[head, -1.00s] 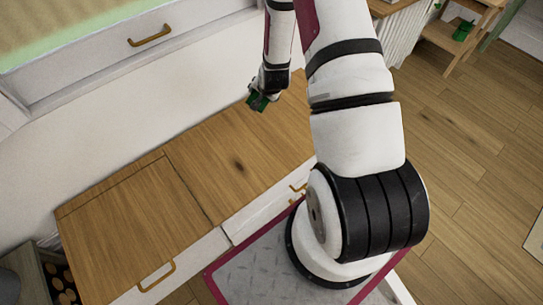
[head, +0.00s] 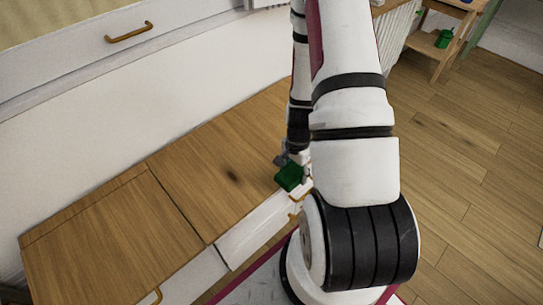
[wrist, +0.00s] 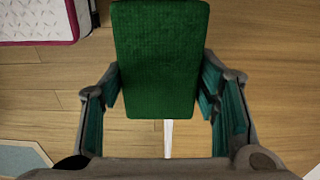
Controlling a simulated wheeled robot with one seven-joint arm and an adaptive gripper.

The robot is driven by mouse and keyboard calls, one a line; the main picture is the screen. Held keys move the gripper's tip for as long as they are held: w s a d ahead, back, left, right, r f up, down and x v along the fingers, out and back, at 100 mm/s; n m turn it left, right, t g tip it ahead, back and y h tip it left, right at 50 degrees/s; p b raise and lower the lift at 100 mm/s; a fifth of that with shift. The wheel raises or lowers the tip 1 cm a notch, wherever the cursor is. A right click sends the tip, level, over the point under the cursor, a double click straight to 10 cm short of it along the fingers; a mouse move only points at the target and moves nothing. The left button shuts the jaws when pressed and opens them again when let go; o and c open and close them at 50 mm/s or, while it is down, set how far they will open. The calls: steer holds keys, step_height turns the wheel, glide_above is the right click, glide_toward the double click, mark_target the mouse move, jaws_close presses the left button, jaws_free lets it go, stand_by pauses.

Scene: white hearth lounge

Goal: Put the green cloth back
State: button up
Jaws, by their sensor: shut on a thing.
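The green cloth (head: 289,176) is a small, flat, folded-looking block in the head view, at the front right edge of the wooden cabinet top (head: 190,180). My gripper (head: 294,161) is shut on it from above. In the wrist view the cloth (wrist: 158,55) fills the upper middle, and the two fingers of my gripper (wrist: 160,88) press its left and right sides. Whether the cloth touches the cabinet top or hangs just above or past its edge is unclear.
A white drawer front (head: 255,225) with brass handles lies under the wooden top. A white wall unit with a brass handle (head: 128,32) stands behind. The wooden top is bare left of my gripper. A small shelf (head: 440,50) with a green item stands far right on open wooden floor.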

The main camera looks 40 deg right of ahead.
steer(key=b, duration=0.2)
glide_above(273, 155)
steer(key=shift+s+f, duration=0.1)
steer(key=shift+f, duration=0.55)
steer(key=shift+f+b, duration=0.75)
steer(key=shift+f, duration=1.05)
steer(key=o, duration=1.5)
steer(key=shift+c, duration=0.2)
